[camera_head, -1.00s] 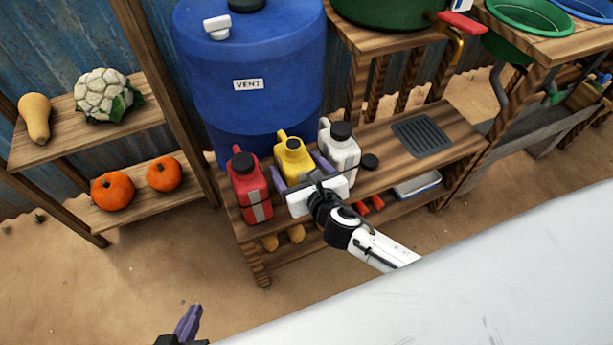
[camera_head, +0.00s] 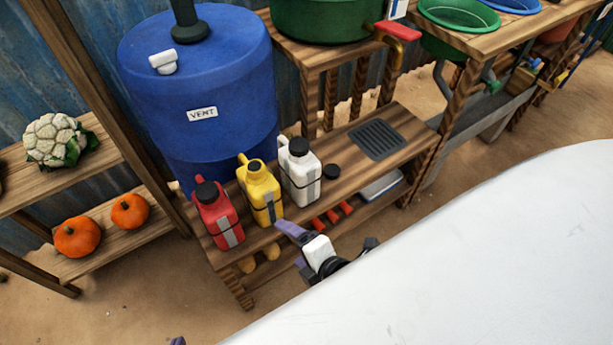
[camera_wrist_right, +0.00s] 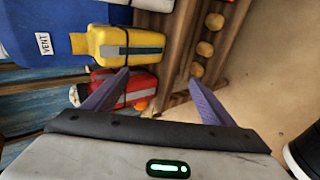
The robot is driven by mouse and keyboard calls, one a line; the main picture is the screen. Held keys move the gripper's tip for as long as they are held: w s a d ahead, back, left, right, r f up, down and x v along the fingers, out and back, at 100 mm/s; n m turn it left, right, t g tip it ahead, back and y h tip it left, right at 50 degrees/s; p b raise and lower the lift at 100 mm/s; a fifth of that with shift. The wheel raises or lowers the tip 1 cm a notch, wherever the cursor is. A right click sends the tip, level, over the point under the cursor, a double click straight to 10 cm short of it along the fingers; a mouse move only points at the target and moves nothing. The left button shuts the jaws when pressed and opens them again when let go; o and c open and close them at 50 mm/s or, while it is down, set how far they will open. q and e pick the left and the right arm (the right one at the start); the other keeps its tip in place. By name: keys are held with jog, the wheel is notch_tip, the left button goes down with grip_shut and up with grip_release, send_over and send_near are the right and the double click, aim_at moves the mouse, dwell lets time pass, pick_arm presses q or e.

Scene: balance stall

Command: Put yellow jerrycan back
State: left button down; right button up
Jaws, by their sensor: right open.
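The yellow jerrycan (camera_head: 262,192) stands upright on the wooden bench (camera_head: 345,168), between the red jerrycan (camera_head: 217,214) and the white jerrycan (camera_head: 299,172). It also shows in the right wrist view (camera_wrist_right: 132,44), turned on its side, with the red jerrycan (camera_wrist_right: 142,82) beside it. My right gripper (camera_wrist_right: 159,76) is open and empty. In the head view its purple finger and white body are in front of the bench, to the right of the yellow jerrycan and apart from it. Only a purple tip of my left gripper (camera_head: 178,341) shows at the bottom edge.
A blue barrel (camera_head: 205,85) labelled VENT stands behind the bench. A shelf with pumpkins (camera_head: 78,236) stands at left.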

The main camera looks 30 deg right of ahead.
jog(key=s+f+m+g+y, duration=0.1)
jog(key=s+m, duration=0.6)
jog(key=m, duration=1)
jog(key=shift+a+f, duration=0.3)
